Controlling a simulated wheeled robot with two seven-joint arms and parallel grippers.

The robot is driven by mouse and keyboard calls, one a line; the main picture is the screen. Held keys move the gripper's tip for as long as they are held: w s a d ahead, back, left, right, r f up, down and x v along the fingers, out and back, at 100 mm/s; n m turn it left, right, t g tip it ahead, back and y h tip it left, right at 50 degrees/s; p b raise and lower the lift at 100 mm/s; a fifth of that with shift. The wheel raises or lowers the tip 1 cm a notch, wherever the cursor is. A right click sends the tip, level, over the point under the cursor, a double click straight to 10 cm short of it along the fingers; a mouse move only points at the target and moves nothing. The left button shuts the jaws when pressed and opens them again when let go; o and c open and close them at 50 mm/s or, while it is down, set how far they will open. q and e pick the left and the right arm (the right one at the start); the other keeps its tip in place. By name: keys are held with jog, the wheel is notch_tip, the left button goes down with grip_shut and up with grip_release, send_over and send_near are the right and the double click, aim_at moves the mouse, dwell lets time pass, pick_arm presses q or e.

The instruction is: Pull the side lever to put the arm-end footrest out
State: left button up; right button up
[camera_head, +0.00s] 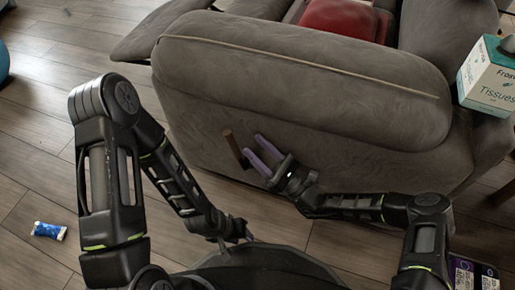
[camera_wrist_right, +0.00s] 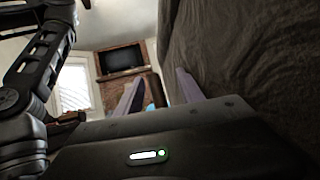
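The grey armchair (camera_head: 300,95) stands in front of me with its padded side facing me. A short brown wooden lever (camera_head: 234,147) sticks out of that side, low down. A grey padded panel (camera_head: 150,38), seemingly the footrest, juts out at the chair's left end. My right gripper (camera_head: 253,146) has its two purple fingers apart, just right of the lever; I cannot tell whether they touch it.
A tissue box (camera_head: 489,80) is at the chair's right end. A red cushion (camera_head: 340,20) lies on the seat. A small blue-and-white packet (camera_head: 49,230) lies on the wooden floor at left. A purple box (camera_head: 472,272) is at lower right. The floor left of the chair is mostly clear.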

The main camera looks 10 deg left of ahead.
jog(key=p+v, duration=0.1)
jog(key=v, duration=0.7)
dwell(0.6)
